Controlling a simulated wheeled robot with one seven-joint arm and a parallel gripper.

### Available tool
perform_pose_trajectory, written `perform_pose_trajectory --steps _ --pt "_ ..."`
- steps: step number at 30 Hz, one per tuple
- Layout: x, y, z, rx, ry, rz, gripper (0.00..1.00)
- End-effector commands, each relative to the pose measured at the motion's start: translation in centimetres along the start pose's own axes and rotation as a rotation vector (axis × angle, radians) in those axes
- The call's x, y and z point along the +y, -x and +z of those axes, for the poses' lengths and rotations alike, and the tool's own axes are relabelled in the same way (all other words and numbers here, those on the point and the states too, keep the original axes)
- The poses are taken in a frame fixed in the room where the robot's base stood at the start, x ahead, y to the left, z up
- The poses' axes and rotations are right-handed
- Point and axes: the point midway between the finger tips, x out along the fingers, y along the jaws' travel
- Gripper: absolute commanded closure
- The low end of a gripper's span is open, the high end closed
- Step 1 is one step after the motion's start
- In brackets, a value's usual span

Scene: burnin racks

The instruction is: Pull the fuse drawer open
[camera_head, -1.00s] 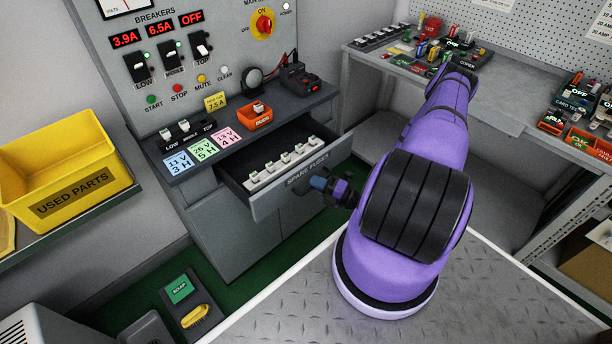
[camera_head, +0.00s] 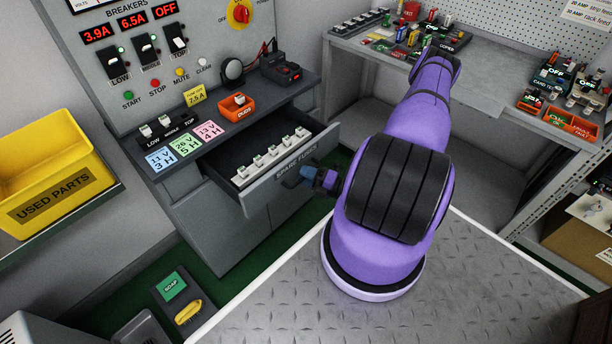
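The fuse drawer (camera_head: 262,190) is a grey drawer labelled "SPARE FUSES" in the bench cabinet. It stands pulled well out, and its dark inside shows. A row of white fuse holders (camera_head: 272,160) lies in it. My gripper (camera_head: 292,181), dark with blue parts, is at the drawer's front face, just below the label near the middle. Its fingertips overlap the place where a handle would sit, so the handle is hidden. The fingers are too small and dark to tell whether they are open or shut on it.
The grey cabinet (camera_head: 215,235) stands below a breaker panel (camera_head: 150,85). An orange fuse box (camera_head: 236,106) sits on its top. A yellow used-parts bin (camera_head: 50,200) is at the left. A workbench (camera_head: 470,85) with parts stands at the right. Green floor is open before the cabinet.

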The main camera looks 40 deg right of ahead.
Motion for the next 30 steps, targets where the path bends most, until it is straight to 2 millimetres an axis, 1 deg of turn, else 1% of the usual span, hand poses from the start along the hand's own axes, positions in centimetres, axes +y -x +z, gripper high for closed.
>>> perform_pose_trajectory --steps 5,15,18,21,24,30 --pt "0.0 1.3 0.1 -0.003 0.001 -0.001 0.63" --pt "-0.1 7.5 0.1 -0.002 0.001 -0.002 0.63" --pt "-0.1 9.0 0.1 -0.002 0.001 -0.002 0.63" --pt "-0.1 10.0 0.0 -0.001 0.001 -0.002 0.63" --pt "0.0 10.6 0.0 -0.001 0.0 -0.001 0.63" --pt "0.0 10.8 0.0 0.0 0.0 0.0 0.63"
